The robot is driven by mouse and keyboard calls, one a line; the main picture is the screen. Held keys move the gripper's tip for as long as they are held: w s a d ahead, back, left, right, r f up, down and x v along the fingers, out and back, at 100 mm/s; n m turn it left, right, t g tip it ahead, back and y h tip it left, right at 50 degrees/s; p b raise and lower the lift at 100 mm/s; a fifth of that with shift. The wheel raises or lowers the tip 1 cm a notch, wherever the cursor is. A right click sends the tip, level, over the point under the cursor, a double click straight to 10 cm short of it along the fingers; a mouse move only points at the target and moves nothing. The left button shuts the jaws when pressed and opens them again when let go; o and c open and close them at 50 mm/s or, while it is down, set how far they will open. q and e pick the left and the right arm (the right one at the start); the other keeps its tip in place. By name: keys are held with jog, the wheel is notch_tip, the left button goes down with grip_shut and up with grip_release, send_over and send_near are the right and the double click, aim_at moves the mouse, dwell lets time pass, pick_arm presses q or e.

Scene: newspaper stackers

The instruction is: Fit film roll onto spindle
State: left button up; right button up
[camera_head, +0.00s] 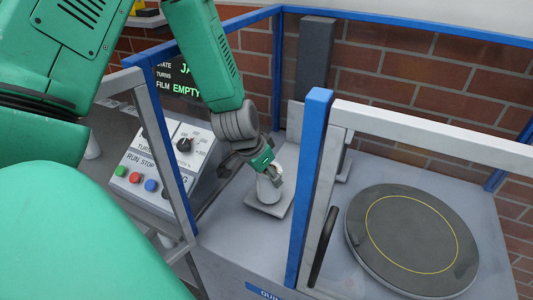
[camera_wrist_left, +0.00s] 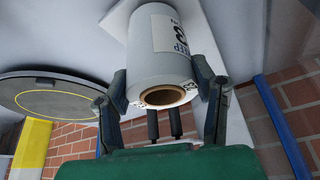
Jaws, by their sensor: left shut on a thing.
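The film roll (camera_wrist_left: 160,60) is a pale grey cylinder with a printed label and a brown cardboard core. The fingers of my left gripper (camera_wrist_left: 162,105) are shut on its sides, near the end that faces the wrist camera. In the head view the left gripper (camera_head: 265,168) is over the roll (camera_head: 268,189), which looks upright above a square grey plate (camera_head: 270,208). The roll's far end is hidden, and I cannot tell whether it touches the plate. I cannot make out the spindle. My right gripper is not in view.
A blue post (camera_head: 308,185) and grey frame stand just right of the roll. A round turntable (camera_head: 415,240) with a yellow ring lies further right. A control panel (camera_head: 160,165) with buttons and a knob is on the left. A grey mast (camera_head: 314,60) stands behind.

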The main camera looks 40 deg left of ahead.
pick_arm(q)
jog(key=shift+f, duration=0.4)
jog(key=o, duration=1.6)
jog(key=shift+c, duration=0.2)
jog(key=shift+r, duration=0.1)
jog(key=v, duration=0.8)
jog(key=shift+s+a, duration=0.1)
